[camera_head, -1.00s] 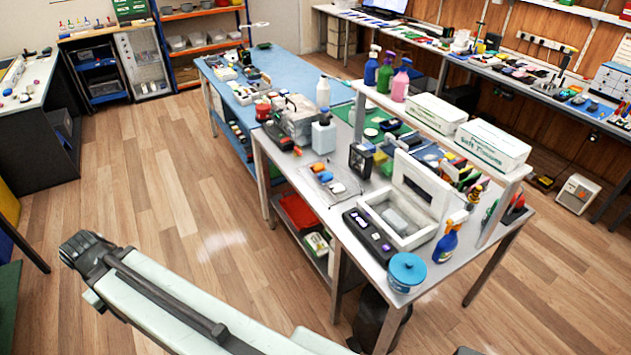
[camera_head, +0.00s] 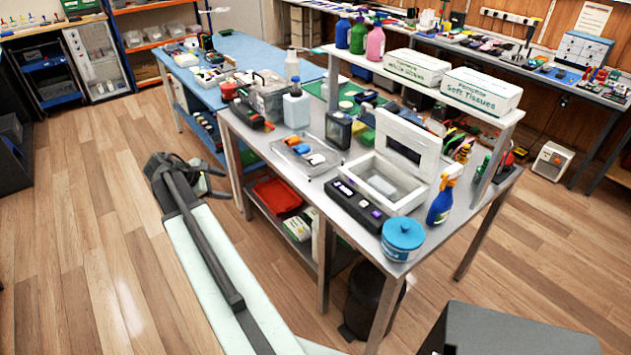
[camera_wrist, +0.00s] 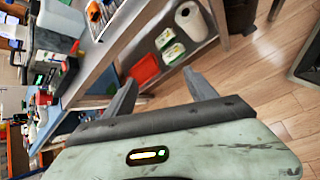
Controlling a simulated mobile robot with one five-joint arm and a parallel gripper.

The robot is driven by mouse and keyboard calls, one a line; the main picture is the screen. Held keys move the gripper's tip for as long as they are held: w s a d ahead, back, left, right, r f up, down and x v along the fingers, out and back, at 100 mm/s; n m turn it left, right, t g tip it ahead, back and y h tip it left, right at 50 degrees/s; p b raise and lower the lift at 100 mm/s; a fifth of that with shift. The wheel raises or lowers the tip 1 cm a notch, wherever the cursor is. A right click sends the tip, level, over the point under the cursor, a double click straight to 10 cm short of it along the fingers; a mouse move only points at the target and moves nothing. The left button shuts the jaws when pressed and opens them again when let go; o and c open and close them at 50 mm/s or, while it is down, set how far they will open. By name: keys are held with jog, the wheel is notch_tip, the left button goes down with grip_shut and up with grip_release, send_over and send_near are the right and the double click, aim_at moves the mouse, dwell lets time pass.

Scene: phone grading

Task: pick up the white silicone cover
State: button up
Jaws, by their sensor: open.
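A clear shallow tray (camera_head: 290,163) lies on the grey bench and holds small orange, blue and white pieces. The white piece (camera_head: 316,159) lies at its right end; it may be the white silicone cover, but it is too small to be sure. In the wrist view part of a tray with small coloured pieces (camera_wrist: 97,14) shows at the top edge. My gripper (camera_wrist: 162,92) is open and empty, with its two fingers apart. In the head view my gripper (camera_head: 204,178) is over the floor, left of the bench and apart from the tray.
The grey bench (camera_head: 262,187) also carries a black device (camera_head: 338,130), an open white box (camera_head: 362,198), a dark control box (camera_head: 355,206) and a blue tub (camera_head: 403,237). A lower shelf holds a red bin (camera_head: 277,195). Floor to the left is clear.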

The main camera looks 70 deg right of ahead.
jog(key=s+d+f+n+g+h+b, duration=0.1)
jog(key=s+d+g+b, duration=0.1)
jog(key=s+d, duration=0.5)
jog(key=s+d+f+n+g+h+b, duration=0.1)
jog(key=s+d+n+b, duration=0.1)
jog(key=s+d, duration=0.5)
jog(key=n+g+b, duration=0.2)
send_near(317, 157)
jog(key=shift+s+d+f+h, duration=0.15)
jog(key=shift+s+f+h, duration=0.1)
jog(key=shift+s, duration=0.15)
jog(key=shift+s+d+f+h, duration=0.15)
jog(key=shift+s+d+f, duration=0.05)
jog(key=shift+s, duration=0.2)
jog(key=b+x, duration=0.1)
jog(key=x, duration=0.4)
jog(key=b+x, duration=0.1)
jog(key=x, duration=0.1)
jog(key=shift+w+d+f+b, duration=0.2)
jog(key=shift+f+b, duration=0.15)
jog(key=shift+s+d, duration=0.1)
jog(key=shift+r, duration=0.1)
jog(key=c, duration=1.4)
notch_tip(317, 157, up, 10)
jog(key=p, duration=1)
jog(key=shift+r, duration=0.15)
